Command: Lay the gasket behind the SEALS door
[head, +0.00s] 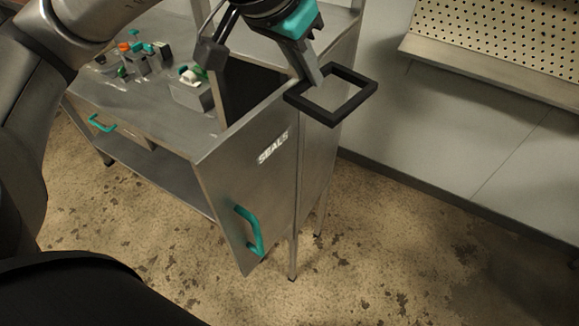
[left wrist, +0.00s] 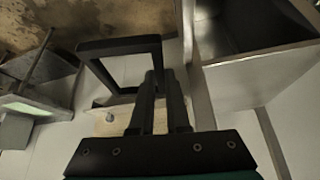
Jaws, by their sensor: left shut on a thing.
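The gasket is a black square frame (head: 357,101), held out in the air to the right of the SEALS door (head: 236,180), above the level of its top edge. It also shows in the left wrist view (left wrist: 118,46). My left gripper (head: 312,78) is shut on one side of it; its fingers (left wrist: 160,92) meet the frame in the wrist view. The SEALS door is metal with a teal handle (head: 250,232) and stands swung out from the cabinet. Behind it a dark compartment (head: 247,90) shows, its floor partly hidden. My right gripper is not in view.
The steel bench top (head: 130,100) left of the compartment carries small fittings with orange, teal and green parts. Another teal handle (head: 102,123) is at the bench's left. A perforated panel (head: 500,35) is on the wall at right. The floor (head: 400,250) in front is clear.

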